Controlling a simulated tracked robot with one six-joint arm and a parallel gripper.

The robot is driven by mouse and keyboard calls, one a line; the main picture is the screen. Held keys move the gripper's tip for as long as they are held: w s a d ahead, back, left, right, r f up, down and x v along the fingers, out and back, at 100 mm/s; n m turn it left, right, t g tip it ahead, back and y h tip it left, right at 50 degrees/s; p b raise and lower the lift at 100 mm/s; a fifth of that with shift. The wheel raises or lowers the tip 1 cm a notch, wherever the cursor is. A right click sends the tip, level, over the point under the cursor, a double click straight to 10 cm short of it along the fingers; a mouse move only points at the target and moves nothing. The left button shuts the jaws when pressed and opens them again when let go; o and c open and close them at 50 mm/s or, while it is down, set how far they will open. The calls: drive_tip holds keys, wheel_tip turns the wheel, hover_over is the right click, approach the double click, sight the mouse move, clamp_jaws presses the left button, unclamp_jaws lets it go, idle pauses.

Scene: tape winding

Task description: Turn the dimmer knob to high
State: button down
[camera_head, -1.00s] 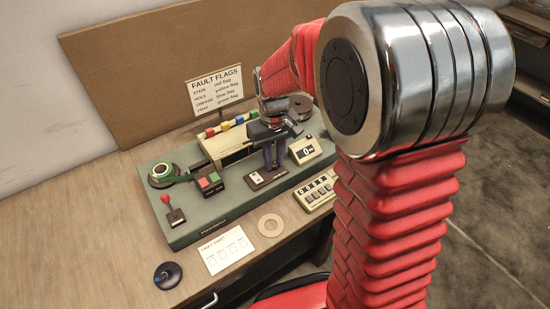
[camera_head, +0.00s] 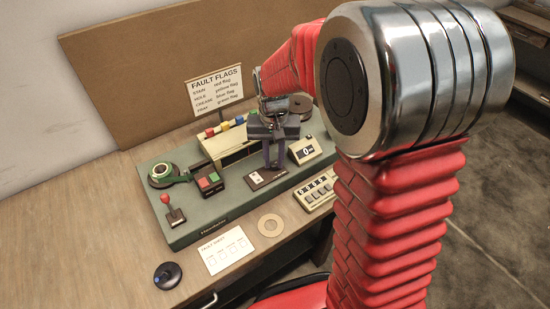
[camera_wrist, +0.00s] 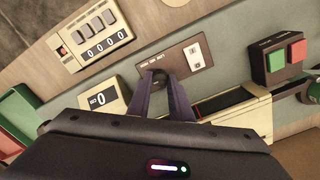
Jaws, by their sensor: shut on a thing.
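The dimmer knob (camera_wrist: 158,74) is a small dark knob, mostly hidden between my fingertips in the wrist view. It sits on a brown panel (camera_wrist: 177,57) with small lettering and a white switch plate (camera_wrist: 194,56). The same panel (camera_head: 262,182) shows at the front of the green bench unit in the head view. My gripper (camera_head: 273,165) points down at the panel, its purple-grey fingers shut on the knob. Its fingertips (camera_wrist: 157,77) show from above in the wrist view. The knob's pointer and scale cannot be read.
A cream display box (camera_head: 304,150) and a counter with several keys (camera_head: 317,192) stand to the right. A red and green button box (camera_head: 208,181) and a red-tipped lever (camera_head: 171,208) stand to the left. A cream lightbox (camera_head: 222,148) is just behind.

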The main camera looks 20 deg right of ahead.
sight(274, 163)
drive_tip(key=shift+w+r, duration=0.1)
drive_tip(key=shift+w, duration=0.05)
drive_tip(key=c, duration=1.6)
unclamp_jaws()
wheel_tip(274, 163, up, 14)
drive_tip(key=shift+f, duration=0.25)
